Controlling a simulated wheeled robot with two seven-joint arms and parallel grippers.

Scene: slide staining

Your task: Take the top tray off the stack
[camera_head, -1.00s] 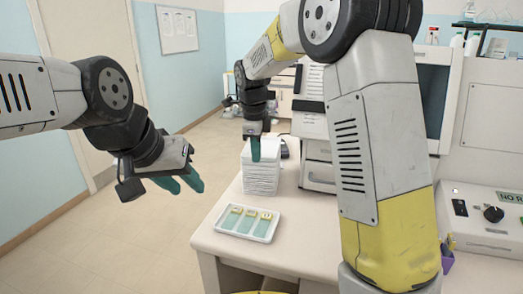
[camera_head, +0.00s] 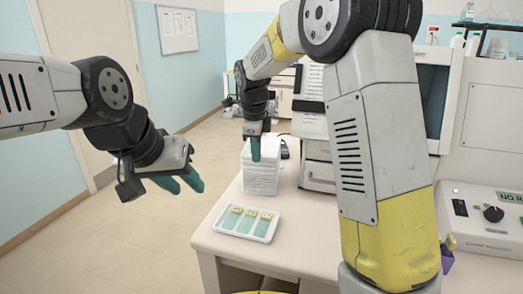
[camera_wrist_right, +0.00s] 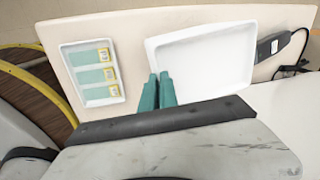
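The stack of white trays (camera_head: 261,178) stands on the pale bench. Its top tray (camera_wrist_right: 208,55) looks empty in the right wrist view.
A small white tray (camera_head: 225,229) with 3 yellow-labelled slides lies in front of the stack; it also shows in the wrist view (camera_wrist_right: 67,78). A dark corded device (camera_wrist_right: 269,45) lies beside the stack. A grey machine (camera_head: 318,165) stands to the right.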

